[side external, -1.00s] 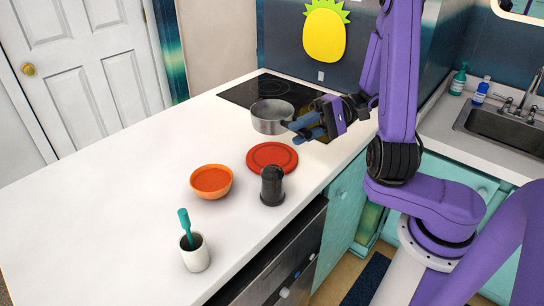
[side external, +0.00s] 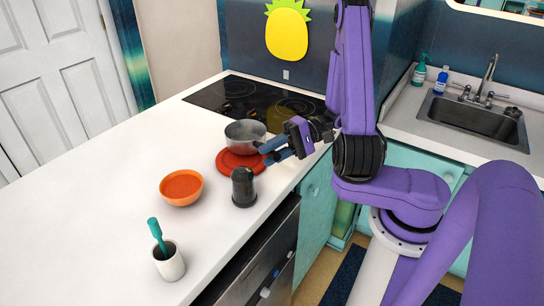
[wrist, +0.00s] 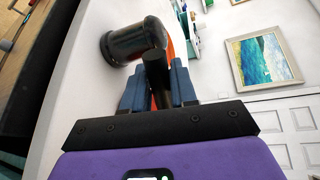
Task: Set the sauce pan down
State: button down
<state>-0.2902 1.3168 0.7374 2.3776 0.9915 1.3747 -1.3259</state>
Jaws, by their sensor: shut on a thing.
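The grey metal sauce pan (side external: 245,133) is in the side external view, upright, over the far part of the round red trivet (side external: 226,166). I cannot tell whether its base touches the trivet. My gripper (side external: 272,150) is at the pan's right, shut on its handle. In the wrist view my blue fingers (wrist: 158,90) close around the dark handle (wrist: 155,72). The pan's body does not show clearly there, and the fingers hide part of the handle.
A dark cylindrical shaker (side external: 243,188) stands just in front of the trivet, and large in the wrist view (wrist: 135,40). An orange bowl (side external: 181,188) and a white cup (side external: 169,262) with a teal utensil stand leftward. The black cooktop (side external: 225,95) is behind. The counter's left is clear.

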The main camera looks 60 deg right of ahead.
jog(key=shift+f, duration=0.8)
jog(key=c, duration=0.9)
grip_release()
